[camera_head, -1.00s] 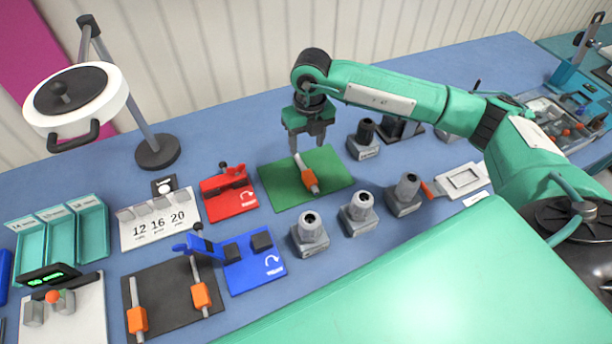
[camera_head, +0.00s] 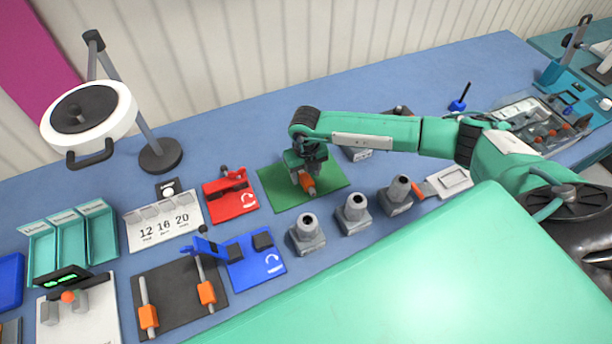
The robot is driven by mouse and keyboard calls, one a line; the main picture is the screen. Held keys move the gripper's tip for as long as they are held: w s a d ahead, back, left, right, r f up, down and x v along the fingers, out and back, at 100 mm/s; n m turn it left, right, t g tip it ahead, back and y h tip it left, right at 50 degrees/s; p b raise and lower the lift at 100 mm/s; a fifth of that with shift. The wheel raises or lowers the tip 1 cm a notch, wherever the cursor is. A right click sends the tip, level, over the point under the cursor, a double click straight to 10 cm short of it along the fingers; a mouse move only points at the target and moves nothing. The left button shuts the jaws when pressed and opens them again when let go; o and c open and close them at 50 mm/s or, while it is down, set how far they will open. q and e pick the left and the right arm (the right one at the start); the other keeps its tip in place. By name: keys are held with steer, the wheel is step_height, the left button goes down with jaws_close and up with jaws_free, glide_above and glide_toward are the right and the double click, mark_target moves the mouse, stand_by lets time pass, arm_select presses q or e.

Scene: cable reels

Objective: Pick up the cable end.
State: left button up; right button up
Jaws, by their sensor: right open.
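An orange cable end (camera_head: 308,186) lies on the green mat (camera_head: 335,180) in the middle of the table. My right gripper (camera_head: 306,177) points down over it, low at the mat. Its jaws are open, with the cable end between or just below the fingers; I cannot tell whether they touch. The gripper hides the upper part of the cable end. My left gripper is out of view.
A row of grey holders (camera_head: 353,212) stands in front of the green mat. A red fixture (camera_head: 231,198) is left of it, and a blue fixture (camera_head: 252,262) lies lower left. A lamp (camera_head: 90,112) stands at the back left. Blue table (camera_head: 235,150) is clear behind the mat.

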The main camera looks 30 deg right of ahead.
steer(key=shift+f, duration=1.1)
jaws_close()
steer(key=shift+r, duration=0.15)
